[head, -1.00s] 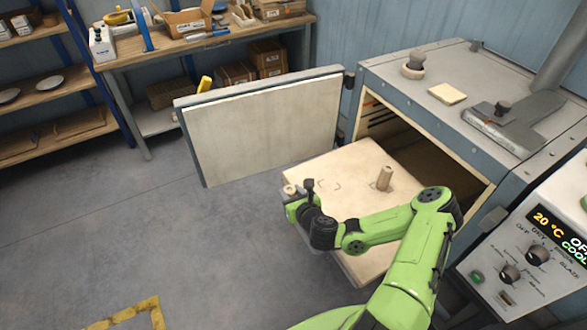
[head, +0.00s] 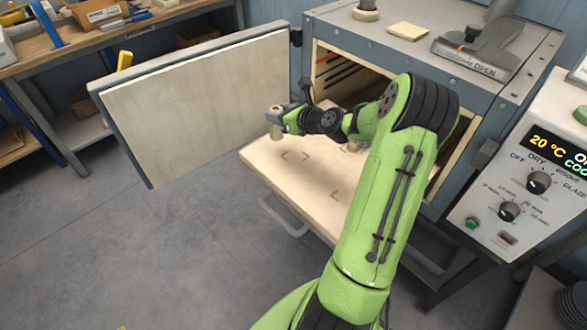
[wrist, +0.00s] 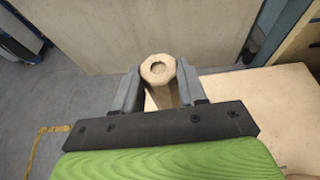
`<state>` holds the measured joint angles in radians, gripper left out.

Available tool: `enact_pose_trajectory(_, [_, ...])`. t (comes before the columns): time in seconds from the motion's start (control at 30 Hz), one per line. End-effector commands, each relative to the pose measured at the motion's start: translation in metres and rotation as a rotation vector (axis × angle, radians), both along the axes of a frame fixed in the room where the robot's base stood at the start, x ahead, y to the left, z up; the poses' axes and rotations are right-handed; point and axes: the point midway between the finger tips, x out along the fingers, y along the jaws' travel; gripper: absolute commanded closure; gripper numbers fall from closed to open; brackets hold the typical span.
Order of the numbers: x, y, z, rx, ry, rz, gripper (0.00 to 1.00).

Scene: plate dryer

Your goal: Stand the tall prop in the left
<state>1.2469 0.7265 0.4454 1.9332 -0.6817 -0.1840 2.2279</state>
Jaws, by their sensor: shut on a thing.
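A pale, many-sided prop (head: 275,113) with a hole in its top is held upright by my gripper (head: 279,120) near the left back corner of the pull-out shelf (head: 262,160). The wrist view shows the prop (wrist: 158,71) between the two grey fingers of my gripper (wrist: 159,86), which are shut on it. Whether its foot touches the shelf cannot be told. Dark corner marks (head: 295,156) are drawn on the shelf's left part, with more marks (head: 336,194) nearer the front. My arm hides much of the shelf's right side; any prop there cannot be made out clearly.
The open dryer door (head: 190,105) stands just behind and left of the held prop. The dryer chamber (head: 350,80) opens behind the shelf. A handle (head: 284,218) juts from the shelf's front. The control panel (head: 530,185) is at the right. The floor at the left is clear.

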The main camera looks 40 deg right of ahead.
Motion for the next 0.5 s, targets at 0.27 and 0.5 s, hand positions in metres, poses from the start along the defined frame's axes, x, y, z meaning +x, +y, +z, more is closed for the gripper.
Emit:
enact_pose_trajectory(0.27, [-0.039, -0.034, 0.024, -0.013, 0.017, -0.011, 0.98])
enact_pose_trajectory(0.5, [-0.04, -0.034, -0.019, -0.007, 0.019, -0.009, 0.98])
